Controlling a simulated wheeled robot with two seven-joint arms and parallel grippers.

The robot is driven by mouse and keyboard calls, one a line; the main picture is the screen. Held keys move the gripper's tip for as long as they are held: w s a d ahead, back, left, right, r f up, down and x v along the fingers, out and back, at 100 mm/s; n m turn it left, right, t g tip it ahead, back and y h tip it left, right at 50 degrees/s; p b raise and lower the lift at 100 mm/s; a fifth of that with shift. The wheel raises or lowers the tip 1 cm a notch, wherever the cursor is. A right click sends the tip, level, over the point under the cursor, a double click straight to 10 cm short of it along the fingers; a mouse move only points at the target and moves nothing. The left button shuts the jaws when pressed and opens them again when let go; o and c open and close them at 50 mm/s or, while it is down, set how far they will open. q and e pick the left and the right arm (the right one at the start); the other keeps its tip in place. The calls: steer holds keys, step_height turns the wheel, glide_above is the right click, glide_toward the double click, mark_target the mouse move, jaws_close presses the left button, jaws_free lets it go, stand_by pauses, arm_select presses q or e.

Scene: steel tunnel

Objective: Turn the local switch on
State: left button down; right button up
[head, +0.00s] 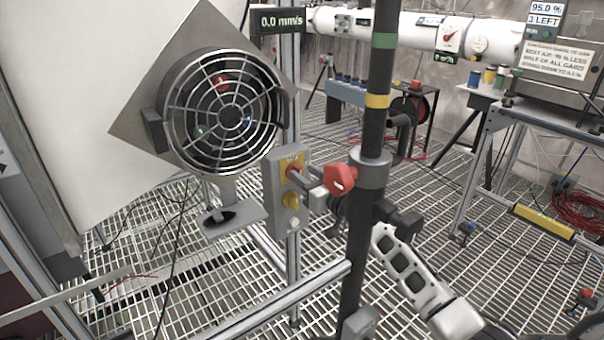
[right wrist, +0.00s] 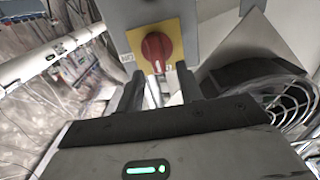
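The local switch is a red rotary knob (head: 294,166) on a yellow plate, high on a grey box (head: 271,191). In the right wrist view the red knob (right wrist: 156,50) is close ahead, with small labels beside it that I cannot read surely. My right gripper (head: 304,179) is at the knob, partly hidden by a red valve handle and a black pole. In the right wrist view its two fingers (right wrist: 160,78) stand apart, one to each side of the knob, with gaps showing. I cannot tell whether either touches it. My left gripper is not in view.
The black pole (head: 378,80) with the red valve handle (head: 340,179) stands in front of my right gripper. A round caged fan (head: 228,112) is left of the box. Below the red knob are a yellow knob (head: 291,200) and a pale button (head: 294,222). The floor is metal grating.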

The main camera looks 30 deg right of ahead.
steer(key=shift+w+a, duration=0.1)
steer(key=shift+w, duration=1.1)
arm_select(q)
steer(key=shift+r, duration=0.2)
arm_select(e)
jaws_close()
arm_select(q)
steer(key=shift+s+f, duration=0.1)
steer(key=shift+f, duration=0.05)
